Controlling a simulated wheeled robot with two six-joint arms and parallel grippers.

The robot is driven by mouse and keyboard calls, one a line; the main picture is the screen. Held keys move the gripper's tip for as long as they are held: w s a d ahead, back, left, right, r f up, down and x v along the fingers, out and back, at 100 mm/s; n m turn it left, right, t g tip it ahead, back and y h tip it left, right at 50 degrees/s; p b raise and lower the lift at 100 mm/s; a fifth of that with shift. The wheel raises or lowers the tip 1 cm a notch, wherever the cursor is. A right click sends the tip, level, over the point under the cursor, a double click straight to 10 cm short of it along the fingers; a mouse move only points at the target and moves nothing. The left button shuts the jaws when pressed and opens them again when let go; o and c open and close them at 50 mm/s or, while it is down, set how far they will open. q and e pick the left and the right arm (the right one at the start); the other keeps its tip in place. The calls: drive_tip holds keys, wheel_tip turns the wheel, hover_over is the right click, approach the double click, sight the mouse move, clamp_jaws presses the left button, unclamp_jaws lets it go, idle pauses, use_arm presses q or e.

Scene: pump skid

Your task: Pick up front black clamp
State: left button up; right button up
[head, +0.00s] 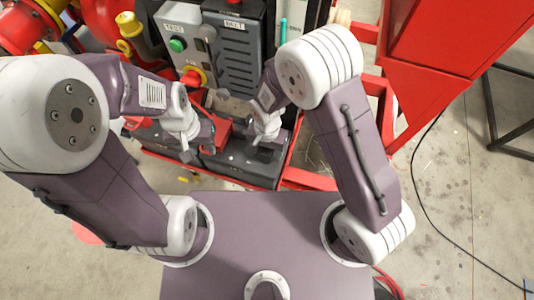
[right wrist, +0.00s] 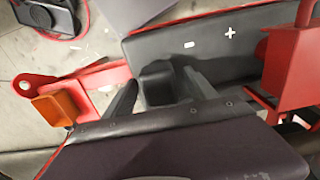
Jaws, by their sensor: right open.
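In the right wrist view a black clamp (right wrist: 156,80) sits on the top of a dark battery (right wrist: 225,40), near its minus mark. My right gripper (right wrist: 163,92) is open, with one finger on each side of the clamp and gaps showing. In the head view my right gripper (head: 256,152) is low over the dark battery boxes, and the clamp cannot be made out there. My left gripper (head: 186,156) is over the left part of the same boxes; its fingers are too small to read.
A red bracket (right wrist: 95,82) with an orange block (right wrist: 56,108) lies to the left. A grey control panel (head: 240,50) rises behind the grippers. A red frame (head: 310,180) borders the boxes.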

sight(267, 150)
clamp_jaws()
drive_tip(key=shift+r, duration=0.1)
wheel_tip(267, 150, up, 4)
drive_tip(key=shift+r, duration=0.2)
drive_tip(key=s+d+r, duration=0.6)
drive_tip(key=s+d, duration=0.1)
drive_tip(key=s, duration=0.2)
drive_tip(key=shift+d+r+p, duration=0.25)
drive_tip(key=shift+d+p, duration=0.05)
